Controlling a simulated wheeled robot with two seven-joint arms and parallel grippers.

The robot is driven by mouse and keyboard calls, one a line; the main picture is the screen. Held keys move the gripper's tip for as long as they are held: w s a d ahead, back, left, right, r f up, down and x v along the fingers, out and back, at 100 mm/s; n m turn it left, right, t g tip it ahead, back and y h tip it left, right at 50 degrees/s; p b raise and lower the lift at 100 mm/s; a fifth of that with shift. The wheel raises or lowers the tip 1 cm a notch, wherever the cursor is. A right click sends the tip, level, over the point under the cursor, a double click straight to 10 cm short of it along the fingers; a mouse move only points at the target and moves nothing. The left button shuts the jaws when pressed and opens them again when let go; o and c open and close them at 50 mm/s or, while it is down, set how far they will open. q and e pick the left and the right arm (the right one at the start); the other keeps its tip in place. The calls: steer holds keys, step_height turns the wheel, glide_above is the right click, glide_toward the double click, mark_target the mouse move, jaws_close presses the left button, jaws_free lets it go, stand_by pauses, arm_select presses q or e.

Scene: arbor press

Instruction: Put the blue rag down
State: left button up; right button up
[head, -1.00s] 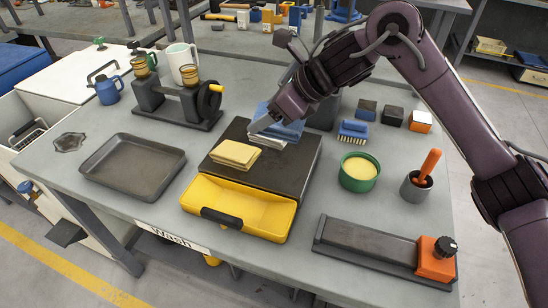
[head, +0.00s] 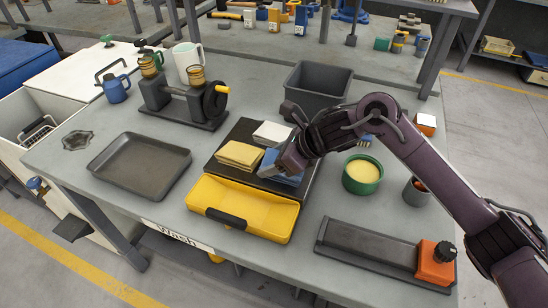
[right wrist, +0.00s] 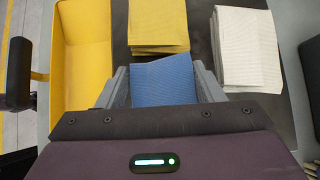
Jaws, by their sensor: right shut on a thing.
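My right gripper (head: 274,164) is shut on the blue rag (head: 287,176), which sits between its fingers. The rag is low over the front right of the dark drawer unit's top (head: 237,131); I cannot tell whether it touches the surface. In the right wrist view the blue rag (right wrist: 164,84) shows between the fingers. Folded yellow rags (head: 240,154) lie left of it, and folded white rags (head: 272,133) lie behind it. My left gripper is not in view.
The yellow drawer (head: 243,204) with a black handle stands open in front. A green bowl (head: 362,174) is at the right. A grey bin (head: 318,91) stands behind, and a dark tray (head: 140,165) lies at the left.

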steer(key=shift+f, duration=0.2)
steer(key=o, duration=1.3)
steer(key=shift+c, duration=0.2)
steer(key=shift+r, duration=0.1)
steer(key=shift+r, duration=0.25)
steer(key=b+v, duration=0.1)
steer(key=v, duration=1.1)
steer(key=shift+b, duration=0.4)
steer(key=shift+f, duration=0.15)
